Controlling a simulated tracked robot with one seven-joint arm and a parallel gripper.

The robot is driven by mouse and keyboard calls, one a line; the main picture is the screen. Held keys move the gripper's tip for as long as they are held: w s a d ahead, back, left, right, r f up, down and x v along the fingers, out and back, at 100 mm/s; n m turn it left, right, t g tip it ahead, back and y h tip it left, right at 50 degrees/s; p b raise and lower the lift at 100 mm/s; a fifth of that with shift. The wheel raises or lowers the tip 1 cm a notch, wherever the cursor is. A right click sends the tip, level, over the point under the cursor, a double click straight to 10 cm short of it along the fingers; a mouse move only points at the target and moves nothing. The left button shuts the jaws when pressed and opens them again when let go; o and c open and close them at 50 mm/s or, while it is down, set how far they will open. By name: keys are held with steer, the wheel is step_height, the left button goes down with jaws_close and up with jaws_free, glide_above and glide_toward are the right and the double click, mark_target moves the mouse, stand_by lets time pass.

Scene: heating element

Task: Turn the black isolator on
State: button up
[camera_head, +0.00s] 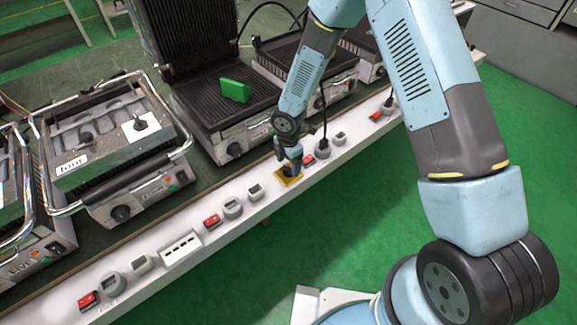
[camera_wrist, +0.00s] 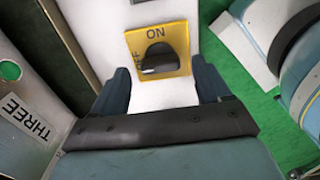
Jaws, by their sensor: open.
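The black isolator is a black rotary knob (camera_wrist: 157,60) on a yellow plate (camera_wrist: 181,37) marked ON at the top and OFF at the left. The knob lies roughly level in the wrist view, with its pale mark at the left end by OFF. In the head view the yellow plate (camera_head: 290,181) sits on the white strip, partly hidden by my gripper (camera_head: 289,163). In the wrist view my gripper (camera_wrist: 160,72) is open, with one finger on each side of the knob's lower part. I cannot tell whether the fingers touch it.
The white strip (camera_head: 192,262) carries red switches (camera_head: 212,221), sockets and a black plug (camera_head: 322,147). Contact grills (camera_head: 110,150) stand behind it, one open with a green block (camera_head: 235,90) on it. A plate marked THREE (camera_wrist: 28,115) is close at left. Green floor (camera_head: 400,240) is clear in front.

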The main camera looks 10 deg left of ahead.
steer(key=shift+f, duration=1)
steer(key=shift+c, duration=0.3)
steer(key=c, duration=1)
